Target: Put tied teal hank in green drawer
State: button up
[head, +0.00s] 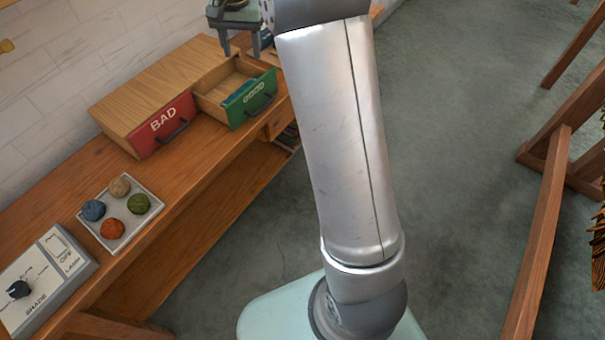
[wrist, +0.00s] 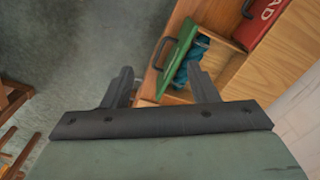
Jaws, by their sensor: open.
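The green drawer (head: 249,98) is pulled open on the bench, with its green front also showing in the wrist view (wrist: 178,53). In the wrist view the teal hank (wrist: 188,62) lies inside the drawer, close behind the green front. In the head view my gripper (head: 243,46) is above and behind the drawer, fingers pointing down.
A shut red drawer marked BAD (head: 163,125) is left of the green one. A tray (head: 84,219) with several wool balls and a control box (head: 48,278) with a knob sit on the bench. Wooden frames (head: 545,230) stand at the right, with bare floor between.

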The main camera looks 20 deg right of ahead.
jog(key=s+f+n, duration=0.3)
jog(key=s, duration=1.4)
jog(key=s+f+n, duration=0.3)
jog(key=s, duration=1.4)
jog(key=shift+s+f, duration=0.35)
jog(key=shift+a, duration=0.1)
